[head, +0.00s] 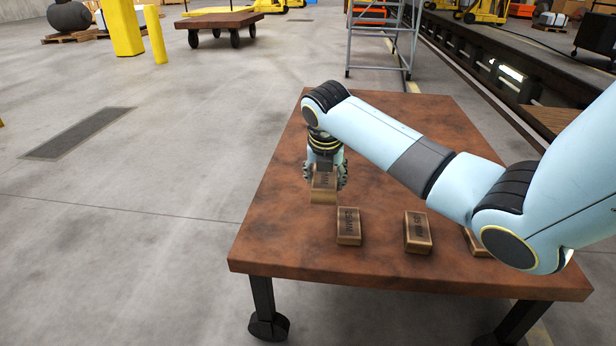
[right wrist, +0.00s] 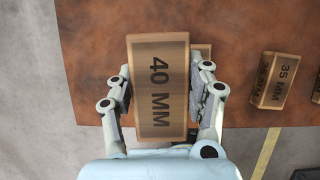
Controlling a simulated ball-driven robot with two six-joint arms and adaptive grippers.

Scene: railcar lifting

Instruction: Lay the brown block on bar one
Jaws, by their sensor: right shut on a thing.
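The brown block (head: 323,183) is held by my right gripper (head: 325,176) over the left part of the brown table. In the right wrist view the held block (right wrist: 160,88) reads "40 MM", with a finger pad against each long side. A small part of another block (right wrist: 203,47) shows behind it; the rest is hidden. I cannot tell in either view which thing is bar one. My left gripper is not in view.
On the brown table (head: 300,250) lie a near left block (head: 348,226), a middle block (head: 417,232) and a right block (head: 474,242) partly behind my right arm. In the right wrist view one block (right wrist: 279,80) reads "35 MM". The table's far part is clear.

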